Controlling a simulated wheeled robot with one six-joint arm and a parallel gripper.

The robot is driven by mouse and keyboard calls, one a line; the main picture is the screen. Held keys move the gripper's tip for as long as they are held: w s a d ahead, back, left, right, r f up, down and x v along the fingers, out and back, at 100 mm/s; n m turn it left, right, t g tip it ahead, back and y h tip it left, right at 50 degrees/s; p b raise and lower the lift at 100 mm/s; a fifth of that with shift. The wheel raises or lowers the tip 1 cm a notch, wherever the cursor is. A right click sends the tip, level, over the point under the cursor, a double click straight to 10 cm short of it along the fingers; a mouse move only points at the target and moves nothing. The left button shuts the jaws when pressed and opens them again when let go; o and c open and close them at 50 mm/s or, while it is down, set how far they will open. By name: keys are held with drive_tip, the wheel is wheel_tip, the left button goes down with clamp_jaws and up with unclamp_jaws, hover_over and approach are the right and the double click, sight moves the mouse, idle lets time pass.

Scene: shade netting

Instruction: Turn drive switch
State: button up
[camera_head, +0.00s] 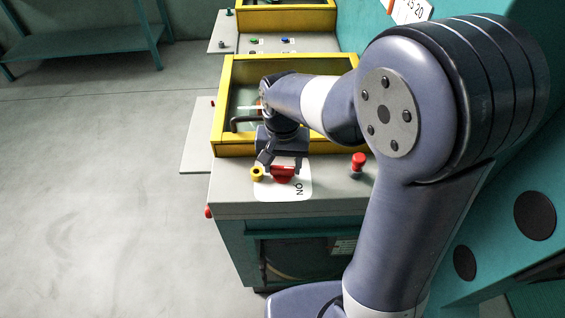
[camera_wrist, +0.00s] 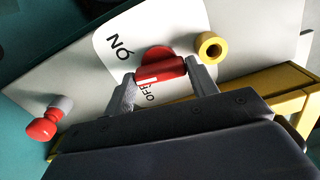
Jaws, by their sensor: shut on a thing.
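The red drive switch (camera_head: 283,174) sits on a white label plate (camera_head: 300,184) on top of the grey cabinet. The wrist view shows its bar-shaped red handle (camera_wrist: 161,71) lying across the plate, with "ON" on one side and "OFF" partly hidden by my gripper. My gripper (camera_head: 281,166) points down over the switch. Its two fingers stand at the two ends of the handle, and it is shut on it (camera_wrist: 160,74). The exact contact at the fingertips is partly hidden in the head view.
A yellow ring-shaped part (camera_head: 257,174) stands close beside the switch; it also shows in the wrist view (camera_wrist: 211,46). A red push button (camera_head: 358,162) stands to the right. A yellow-framed opening (camera_head: 222,100) lies behind. The floor at left is clear.

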sight(283, 167)
drive_tip(key=m, duration=0.3)
drive_tip(key=shift+m, duration=2.2)
drive_tip(key=o, duration=1)
wheel_tip(283, 167, up, 11)
drive_tip(key=shift+f+b, duration=0.1)
drive_tip(key=shift+b, duration=0.3)
